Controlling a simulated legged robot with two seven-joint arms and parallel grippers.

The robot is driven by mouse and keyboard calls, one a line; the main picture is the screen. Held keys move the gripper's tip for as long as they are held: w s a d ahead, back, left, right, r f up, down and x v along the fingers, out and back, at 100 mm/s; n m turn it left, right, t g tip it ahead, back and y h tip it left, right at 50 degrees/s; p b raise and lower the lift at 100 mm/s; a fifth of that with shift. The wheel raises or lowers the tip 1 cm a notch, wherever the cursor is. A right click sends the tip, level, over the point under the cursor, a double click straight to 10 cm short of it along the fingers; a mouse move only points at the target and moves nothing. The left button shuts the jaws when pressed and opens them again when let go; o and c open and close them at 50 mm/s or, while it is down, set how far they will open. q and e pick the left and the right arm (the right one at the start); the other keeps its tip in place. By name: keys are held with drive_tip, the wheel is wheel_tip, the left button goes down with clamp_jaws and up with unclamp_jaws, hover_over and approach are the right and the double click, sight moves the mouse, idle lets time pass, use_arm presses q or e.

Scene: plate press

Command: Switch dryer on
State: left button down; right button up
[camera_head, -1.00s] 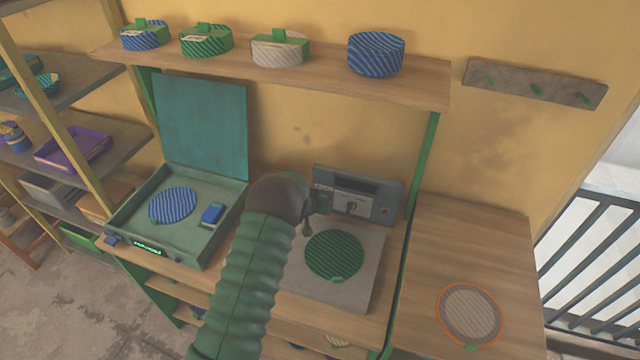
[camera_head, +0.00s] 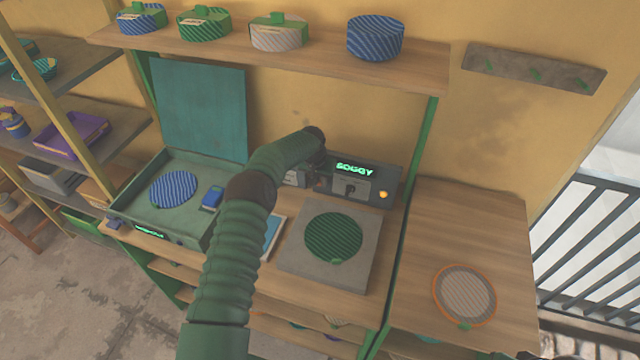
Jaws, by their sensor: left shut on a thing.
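The dryer is a grey slab (camera_head: 296,262) with an upright control panel (camera_head: 392,184) behind it. The panel's display (camera_head: 354,170) glows green with the word "SOGGY", and an orange lamp (camera_head: 383,195) is lit at its right end. A dark knob (camera_head: 351,189) sits on a pale plate below the display. A round green striped plate (camera_head: 333,237) lies on the slab. My left gripper (camera_head: 320,183) is at the left part of the panel, shut on a small part there; the arm and jaws largely hide what it holds. My right gripper is not clearly in view.
An open press box (camera_head: 145,211) with a raised teal lid and a blue striped disc stands on the left. A shelf (camera_head: 425,82) with several round containers runs above. An orange-rimmed disc (camera_head: 464,294) lies on the otherwise mostly clear right table (camera_head: 432,225).

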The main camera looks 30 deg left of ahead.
use_arm(q)
drive_tip(key=shift+w+a+r, duration=0.1)
drive_tip(key=c, duration=1.6)
unclamp_jaws()
drive_tip(key=shift+o, duration=1)
drive_tip(key=b+v, duration=0.2)
drive_tip(key=v, duration=1.4)
drive_tip(key=shift+r+b, duration=0.2)
drive_tip(key=shift+b, duration=0.15)
